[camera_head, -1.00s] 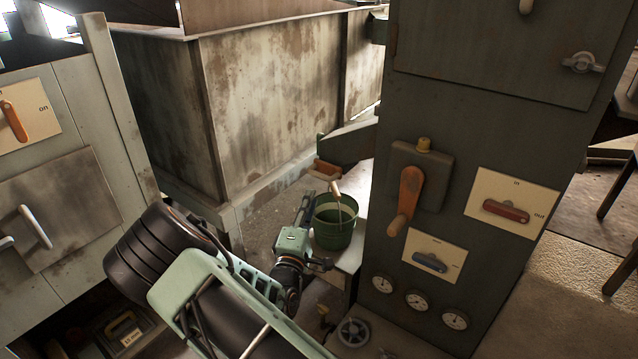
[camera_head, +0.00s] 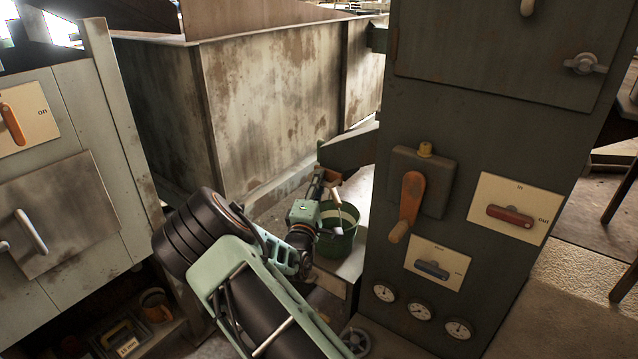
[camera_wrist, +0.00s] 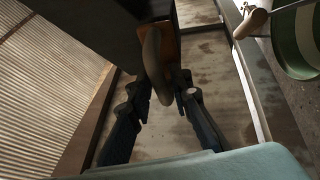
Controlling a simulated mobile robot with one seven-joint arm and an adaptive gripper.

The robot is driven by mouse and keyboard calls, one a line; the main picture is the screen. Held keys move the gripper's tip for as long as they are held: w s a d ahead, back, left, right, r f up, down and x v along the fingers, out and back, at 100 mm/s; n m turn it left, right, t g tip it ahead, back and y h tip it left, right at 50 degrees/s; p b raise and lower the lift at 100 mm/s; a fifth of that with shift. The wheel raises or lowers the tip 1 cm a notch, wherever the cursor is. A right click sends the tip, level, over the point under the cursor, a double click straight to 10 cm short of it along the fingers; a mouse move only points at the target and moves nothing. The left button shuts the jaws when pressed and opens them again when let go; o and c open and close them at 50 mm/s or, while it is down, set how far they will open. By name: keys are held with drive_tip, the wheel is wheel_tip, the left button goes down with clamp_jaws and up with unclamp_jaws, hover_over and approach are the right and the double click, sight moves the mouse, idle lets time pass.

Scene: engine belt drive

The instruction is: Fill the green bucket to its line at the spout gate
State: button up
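The green bucket (camera_head: 337,248) stands upright on a pale ledge below the spout (camera_head: 348,148). Its wire bail has a wooden grip (camera_head: 336,197). In the wrist view the bucket (camera_wrist: 284,48) is cut off at the top right, with a pale band on its inner wall; its fill level cannot be told. The gate's handle (camera_wrist: 151,62), brownish on an orange part, points toward my wrist. My gripper (camera_wrist: 157,98) is open, with one dark finger on each side of the handle's end; contact is unclear. In the head view my gripper (camera_head: 318,183) is at the spout, left of the bucket's rim.
A dark cabinet (camera_head: 440,120) stands close right of the bucket, with an orange lever (camera_head: 410,196), a red switch (camera_head: 509,215), a blue switch (camera_head: 432,269) and several gauges. A large rusty bin (camera_head: 270,90) is behind. A pale panel (camera_head: 60,210) stands at left.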

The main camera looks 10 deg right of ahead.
clamp_jaws()
drive_tip(key=shift+s+a, duration=0.8)
drive_tip(key=shift+o, duration=0.3)
unclamp_jaws()
drive_tip(key=v, duration=1.2)
